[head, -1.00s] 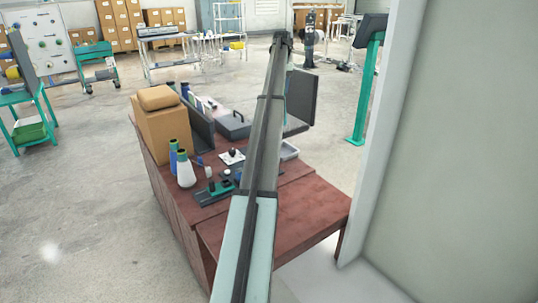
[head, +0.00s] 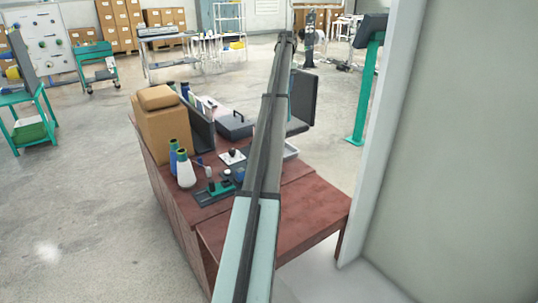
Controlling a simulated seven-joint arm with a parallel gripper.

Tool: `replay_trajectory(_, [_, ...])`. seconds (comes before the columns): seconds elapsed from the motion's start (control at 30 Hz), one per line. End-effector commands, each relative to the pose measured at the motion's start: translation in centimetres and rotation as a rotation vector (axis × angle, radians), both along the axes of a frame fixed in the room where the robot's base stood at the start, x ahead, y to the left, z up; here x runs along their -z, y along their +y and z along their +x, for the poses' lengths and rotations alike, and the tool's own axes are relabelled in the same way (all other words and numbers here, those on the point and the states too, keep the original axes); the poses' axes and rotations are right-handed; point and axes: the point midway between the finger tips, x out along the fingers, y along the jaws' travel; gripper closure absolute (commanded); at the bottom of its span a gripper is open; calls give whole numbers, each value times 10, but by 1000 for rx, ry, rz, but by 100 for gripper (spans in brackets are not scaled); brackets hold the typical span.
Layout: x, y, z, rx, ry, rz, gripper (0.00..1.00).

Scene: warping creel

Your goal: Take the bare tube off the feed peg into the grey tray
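My arm runs up the middle of the head view over a red-brown table (head: 285,215). My gripper cannot be made out. A light grey tray (head: 291,151) shows just right of my arm, partly hidden behind it. I cannot pick out the bare tube or the feed peg for certain. A small white plate with a dark knob (head: 233,155) lies left of my arm. Two yarn cones, one white (head: 186,175) and one blue (head: 174,158), stand at the table's left side.
A cardboard box (head: 160,130), a dark panel (head: 201,128) and a dark grey case (head: 235,126) stand toward the back left. A dark base with green parts (head: 215,190) lies near the white cone. A dark screen (head: 304,98) is behind my arm. A wall closes the right side.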

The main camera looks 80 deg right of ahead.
Motion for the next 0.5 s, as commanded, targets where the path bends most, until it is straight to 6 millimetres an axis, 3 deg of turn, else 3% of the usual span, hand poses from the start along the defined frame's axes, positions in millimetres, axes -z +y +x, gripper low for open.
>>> replay_trajectory(0.5, [42, 1, 0, 0, 0, 1, 91])
